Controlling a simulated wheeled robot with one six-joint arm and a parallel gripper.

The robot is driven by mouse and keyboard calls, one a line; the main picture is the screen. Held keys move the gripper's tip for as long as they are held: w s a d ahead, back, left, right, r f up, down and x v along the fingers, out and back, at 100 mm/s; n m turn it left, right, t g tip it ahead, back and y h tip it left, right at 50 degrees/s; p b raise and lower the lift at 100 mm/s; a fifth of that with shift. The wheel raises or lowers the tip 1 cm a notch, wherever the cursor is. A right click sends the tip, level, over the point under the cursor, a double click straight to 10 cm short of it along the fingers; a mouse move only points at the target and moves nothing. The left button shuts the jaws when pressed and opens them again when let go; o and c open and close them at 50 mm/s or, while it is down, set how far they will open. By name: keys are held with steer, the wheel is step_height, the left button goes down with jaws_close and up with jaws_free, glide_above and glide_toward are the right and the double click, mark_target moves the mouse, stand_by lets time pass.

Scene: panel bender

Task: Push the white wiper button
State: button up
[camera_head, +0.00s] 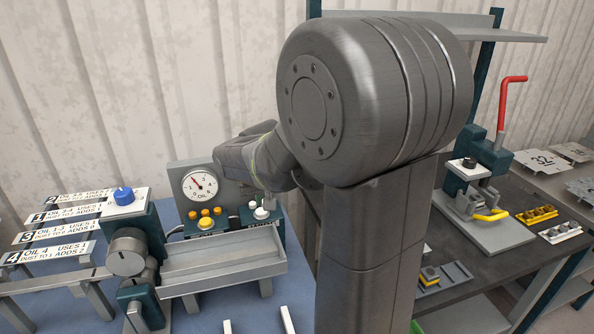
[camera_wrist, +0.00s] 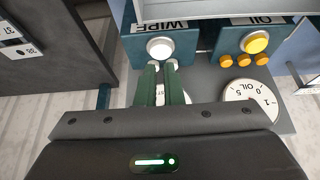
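The white wiper button (camera_wrist: 160,47) is a round white dome on a teal box (camera_wrist: 186,50) marked WIPE, seen upside down in the wrist view. In the head view the white button (camera_head: 262,213) shows at the right end of the oil machine. My gripper (camera_wrist: 163,66) has its two green fingers close together with a narrow gap, and nothing is held. Its fingertips are just short of the button in the wrist picture; I cannot tell whether they touch it. My arm hides most of the gripper in the head view.
A yellow button (camera_head: 206,224) and small orange lamps sit left of the white button, below a round dial (camera_head: 200,186). A grey trough (camera_head: 222,262) lies in front. A blue knob (camera_head: 123,195) is further left. A red-handled press (camera_head: 490,150) stands right.

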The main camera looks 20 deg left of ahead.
mark_target(262, 213)
steer(key=b+x, duration=0.1)
steer(key=x, duration=0.1)
steer(key=b+x, duration=0.2)
steer(key=x, duration=0.1)
steer(key=b+x, duration=0.1)
steer(key=x, duration=0.1)
steer(key=shift+w+a, duration=0.25)
steer(key=shift+w, duration=0.1)
steer(key=shift+s+d+f+b, duration=0.1)
steer(key=shift+f+b, duration=0.2)
steer(key=shift+b, duration=0.05)
steer(key=shift+f, duration=0.1)
steer(key=r+p, duration=0.1)
steer(key=r, duration=0.1)
steer(key=r+p, duration=0.4)
steer(key=r, duration=0.1)
steer(key=shift+w+a+r, duration=0.1)
steer(key=shift+w+a, duration=0.15)
steer(key=shift+r, duration=0.1)
